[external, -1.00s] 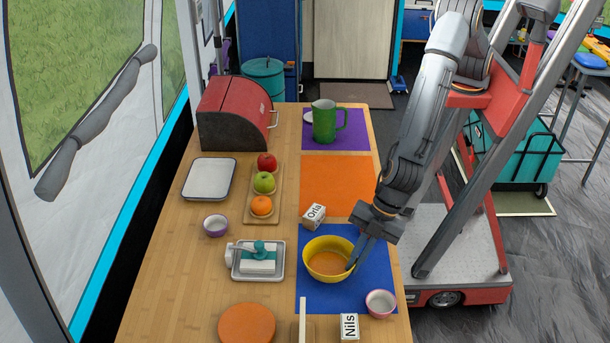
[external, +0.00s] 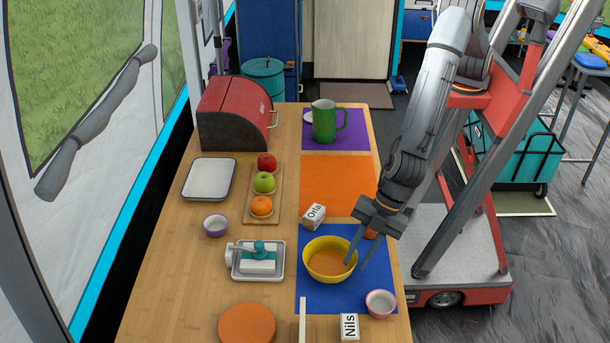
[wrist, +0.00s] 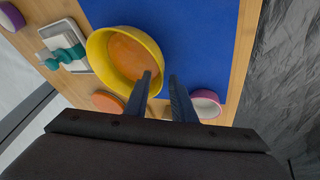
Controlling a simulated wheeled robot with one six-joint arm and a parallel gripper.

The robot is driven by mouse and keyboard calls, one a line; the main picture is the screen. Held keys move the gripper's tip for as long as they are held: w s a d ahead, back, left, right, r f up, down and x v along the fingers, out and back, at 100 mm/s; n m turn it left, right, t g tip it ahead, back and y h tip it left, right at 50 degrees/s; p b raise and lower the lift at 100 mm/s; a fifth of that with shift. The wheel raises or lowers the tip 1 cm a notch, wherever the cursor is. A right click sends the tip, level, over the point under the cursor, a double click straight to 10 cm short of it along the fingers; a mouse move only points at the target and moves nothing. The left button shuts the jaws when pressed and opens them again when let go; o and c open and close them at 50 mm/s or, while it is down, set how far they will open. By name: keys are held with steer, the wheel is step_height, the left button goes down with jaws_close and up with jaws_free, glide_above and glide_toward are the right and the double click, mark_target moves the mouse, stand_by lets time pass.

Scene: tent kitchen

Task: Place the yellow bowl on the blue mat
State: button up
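The yellow bowl (external: 329,273) sits upright on the blue mat (external: 318,299), with an orange inside bottom. In the wrist view the bowl (wrist: 95,50) and the blue mat (wrist: 205,45) show ahead of the fingers. My gripper (external: 357,261) is at the bowl's right side. Its two fingers (wrist: 160,92) stand apart with a gap between them in the wrist view. The left finger overlaps the bowl's rim there, but nothing is clamped between the fingers. I cannot tell whether a finger touches the bowl.
A small pink bowl (external: 380,303) stands at the mat's front right corner. The "Orla" block (external: 314,216) is behind the bowl and the "Nils" block (external: 349,326) in front. A tray with a teal-handled item (external: 259,262) lies left. The orange mat (external: 335,185) is bare.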

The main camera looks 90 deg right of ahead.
steer(key=v, duration=1)
steer(key=shift+r+b, duration=0.25)
steer(key=shift+b, duration=0.2)
steer(key=shift+s+d, duration=0.15)
steer(key=w+d+m+g+h, duration=0.1)
steer(key=w+d+m+h, duration=0.2)
steer(key=d, duration=1.4)
steer(key=w+d+m, duration=0.4)
steer(key=w+d, duration=0.2)
steer(key=d, duration=1.1)
steer(key=s+d+m+g, duration=0.1)
steer(key=s+d+m, duration=0.1)
steer(key=s+d, duration=0.3)
steer(key=s+d+m+g, duration=0.1)
steer(key=s+d, duration=0.4)
steer(key=d, duration=0.6)
steer(key=s+d+m+g, duration=0.1)
steer(key=s+d+m, duration=0.3)
steer(key=d, duration=0.4)
steer(key=shift+s+d, duration=0.35)
steer(key=shift+s, duration=0.3)
